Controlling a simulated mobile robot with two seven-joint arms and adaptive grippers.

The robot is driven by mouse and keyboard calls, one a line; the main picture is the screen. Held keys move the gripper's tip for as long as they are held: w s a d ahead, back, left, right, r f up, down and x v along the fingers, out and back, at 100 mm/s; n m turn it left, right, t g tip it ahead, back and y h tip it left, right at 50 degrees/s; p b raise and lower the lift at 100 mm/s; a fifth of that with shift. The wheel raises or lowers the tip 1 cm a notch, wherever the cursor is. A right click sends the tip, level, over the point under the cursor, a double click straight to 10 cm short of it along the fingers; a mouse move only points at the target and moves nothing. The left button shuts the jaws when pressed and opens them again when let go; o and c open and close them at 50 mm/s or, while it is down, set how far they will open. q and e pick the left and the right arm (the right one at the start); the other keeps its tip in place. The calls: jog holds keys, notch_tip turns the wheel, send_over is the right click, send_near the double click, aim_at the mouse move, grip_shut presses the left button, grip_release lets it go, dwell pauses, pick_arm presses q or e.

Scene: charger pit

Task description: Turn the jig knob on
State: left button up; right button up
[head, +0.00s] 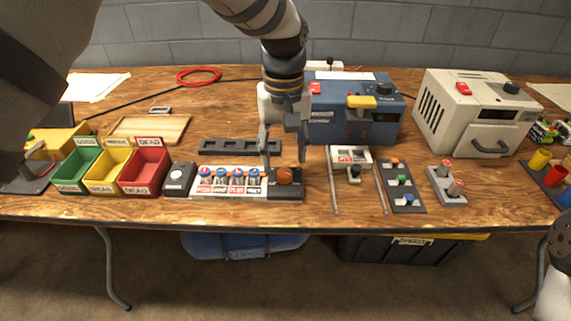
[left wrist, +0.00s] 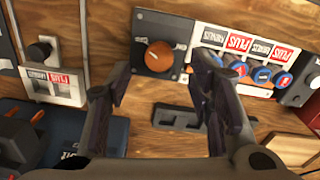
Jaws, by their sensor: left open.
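The jig knob (head: 285,176) is a round orange knob on a dark block at the right end of the battery jig (head: 230,194). In the left wrist view the orange knob (left wrist: 158,55) shows in full on its dark plate. The small white marks beside it are too small to read, and I cannot tell its setting. My left gripper (head: 283,156) points down above and slightly behind the knob, open and empty. In the left wrist view its two fingers (left wrist: 160,82) lie apart, with the knob beyond the gap between them. I see no contact. My right gripper is out of view.
A dark slotted tray (head: 240,147) lies behind the jig. A blue charger box (head: 350,128) stands behind right, and a small meter with probes (head: 349,155) lies right. Green, yellow and red bins (head: 145,171) stand left. The table's front edge is close to the jig.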

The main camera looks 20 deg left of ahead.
aim_at(284, 172)
pick_arm(q)
notch_tip(284, 172, down, 4)
jog(key=shift+f, duration=0.15)
jog(key=shift+w, duration=0.1)
grip_shut()
